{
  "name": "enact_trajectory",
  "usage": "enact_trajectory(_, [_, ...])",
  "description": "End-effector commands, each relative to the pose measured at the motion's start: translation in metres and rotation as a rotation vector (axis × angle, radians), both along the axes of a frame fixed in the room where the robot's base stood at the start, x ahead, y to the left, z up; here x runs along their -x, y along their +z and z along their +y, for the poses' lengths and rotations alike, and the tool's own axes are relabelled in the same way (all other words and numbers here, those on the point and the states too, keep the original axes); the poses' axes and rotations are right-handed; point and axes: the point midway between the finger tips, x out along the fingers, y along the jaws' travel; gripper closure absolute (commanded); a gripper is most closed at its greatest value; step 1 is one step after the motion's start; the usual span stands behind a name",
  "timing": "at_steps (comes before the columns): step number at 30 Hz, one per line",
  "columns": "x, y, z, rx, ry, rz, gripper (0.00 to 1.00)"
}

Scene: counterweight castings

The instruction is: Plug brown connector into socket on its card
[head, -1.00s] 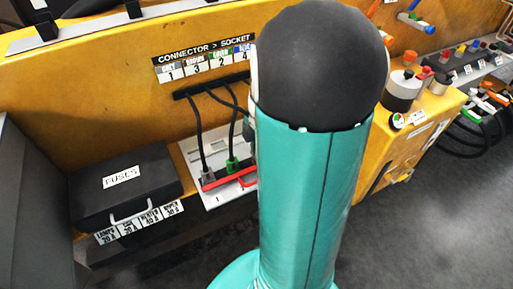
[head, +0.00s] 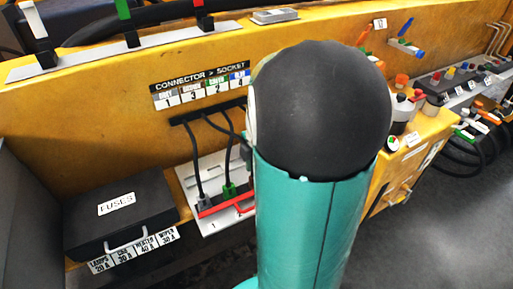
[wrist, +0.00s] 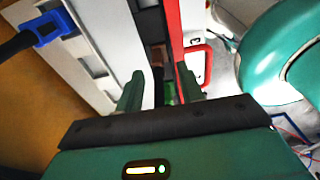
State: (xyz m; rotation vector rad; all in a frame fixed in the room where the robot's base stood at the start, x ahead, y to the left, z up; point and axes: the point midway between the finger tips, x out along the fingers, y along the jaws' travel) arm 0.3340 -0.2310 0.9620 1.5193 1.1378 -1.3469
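In the wrist view my gripper (wrist: 160,88) has its two green fingers apart, one each side of a dark gap. The brown connector (wrist: 158,55) shows just ahead between the fingertips, apparently untouched. A green connector (wrist: 169,92) shows lower in the gap, partly hidden. In the head view the card (head: 200,83), headed CONNECTOR > SOCKET, pairs the second, brown column with 3. The pale socket panel (head: 211,225) has a red bar (head: 222,205) across it; its right side is hidden behind my arm. My gripper is hidden in the head view.
A blue connector (wrist: 47,28) on a black cable is at the wrist view's upper left. A red handle (wrist: 198,65) stands close right of the fingers. Green (head: 229,190) and grey (head: 201,200) connectors stand at the panel. A FUSES box (head: 118,212) is left of it.

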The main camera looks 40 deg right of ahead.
Motion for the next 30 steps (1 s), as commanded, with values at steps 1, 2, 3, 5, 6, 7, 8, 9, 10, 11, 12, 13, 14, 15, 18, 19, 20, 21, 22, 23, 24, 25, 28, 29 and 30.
enact_trajectory(1, [-0.001,0.012,-0.002,0.004,0.000,-0.005,0.62])
enact_trajectory(2, [-0.001,0.019,-0.003,0.004,0.000,-0.006,0.62])
enact_trajectory(3, [-0.001,0.028,-0.004,0.005,0.001,-0.006,0.62])
enact_trajectory(5, [-0.001,0.041,-0.006,0.005,0.001,-0.007,0.62])
enact_trajectory(6, [-0.001,0.050,-0.007,0.006,0.002,-0.007,0.62])
enact_trajectory(7, [0.000,0.057,-0.007,0.006,0.002,-0.008,0.62])
enact_trajectory(8, [-0.001,0.063,-0.008,0.006,0.002,-0.007,0.62])
enact_trajectory(9, [0.000,0.071,-0.009,0.006,0.002,-0.007,0.62])
enact_trajectory(10, [0.000,0.077,-0.010,0.006,0.002,-0.007,0.62])
enact_trajectory(11, [0.000,0.083,-0.010,0.006,0.002,-0.008,0.62])
enact_trajectory(12, [0.000,0.089,-0.011,0.005,0.001,-0.007,0.62])
enact_trajectory(13, [0.000,0.093,-0.012,0.005,0.001,-0.007,0.62])
enact_trajectory(14, [0.000,0.096,-0.012,0.005,0.001,-0.007,0.62])
enact_trajectory(15, [0.000,0.100,-0.012,0.005,0.001,-0.006,0.62])
enact_trajectory(18, [0.001,0.106,-0.013,0.004,0.001,-0.005,0.62])
enact_trajectory(19, [0.001,0.107,-0.013,0.004,0.001,-0.005,0.62])
enact_trajectory(20, [0.001,0.107,-0.013,0.004,0.001,-0.005,0.62])
enact_trajectory(21, [0.001,0.107,-0.013,0.004,0.001,-0.005,0.62])
enact_trajectory(22, [0.001,0.108,-0.013,0.004,0.001,-0.005,0.62])
enact_trajectory(23, [0.001,0.107,-0.013,0.004,0.001,-0.005,0.62])
enact_trajectory(24, [0.001,0.107,-0.013,0.004,0.001,-0.005,0.62])
enact_trajectory(25, [0.001,0.107,-0.013,0.004,0.001,-0.005,0.62])
enact_trajectory(28, [0.001,0.107,-0.013,0.004,0.001,-0.005,0.62])
enact_trajectory(29, [0.001,0.107,-0.013,0.004,0.001,-0.005,0.62])
enact_trajectory(30, [0.001,0.107,-0.013,0.004,0.001,-0.005,0.62])
